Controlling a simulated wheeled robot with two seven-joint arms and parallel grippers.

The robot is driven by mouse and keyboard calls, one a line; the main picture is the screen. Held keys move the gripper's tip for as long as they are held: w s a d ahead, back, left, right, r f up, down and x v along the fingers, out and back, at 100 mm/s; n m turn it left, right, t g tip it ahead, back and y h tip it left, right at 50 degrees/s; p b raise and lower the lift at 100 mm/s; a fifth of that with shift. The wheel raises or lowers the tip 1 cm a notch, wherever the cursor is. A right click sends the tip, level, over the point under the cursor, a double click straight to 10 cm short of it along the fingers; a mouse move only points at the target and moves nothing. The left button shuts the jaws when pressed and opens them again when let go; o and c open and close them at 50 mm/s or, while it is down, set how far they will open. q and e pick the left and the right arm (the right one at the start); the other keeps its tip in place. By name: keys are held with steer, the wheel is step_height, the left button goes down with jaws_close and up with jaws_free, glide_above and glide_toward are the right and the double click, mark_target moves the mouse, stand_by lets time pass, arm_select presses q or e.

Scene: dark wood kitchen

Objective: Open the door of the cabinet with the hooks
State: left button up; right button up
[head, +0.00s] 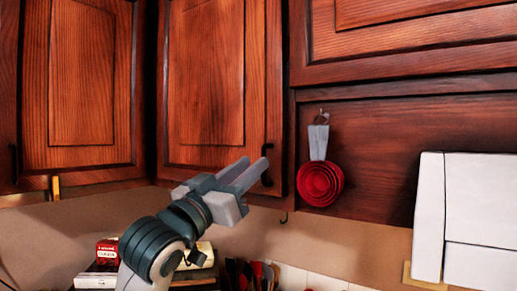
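A reddish-brown wooden cabinet door (205,75) stands at the centre left and looks closed. Its dark curved handle (268,178) is at the door's lower right edge. A small dark hook (284,218) hangs below that cabinet's lower right corner. My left gripper (255,161) reaches up from the lower left, its two grey fingers apart with a gap between them. The tip of its right finger overlaps the handle in the picture; I cannot tell whether it touches. Nothing shows held between the fingers. My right gripper is not in view.
Red measuring cups (320,183) hang from a hook on the panel right of the handle. A white appliance (480,220) is at the right. Another cabinet door (82,75) is at the left. Boxes (106,250) and utensils (262,274) stand below.

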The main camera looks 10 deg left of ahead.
arm_select(q)
steer(key=shift+p+x, duration=0.65)
steer(key=shift+x, duration=1.35)
jaws_close()
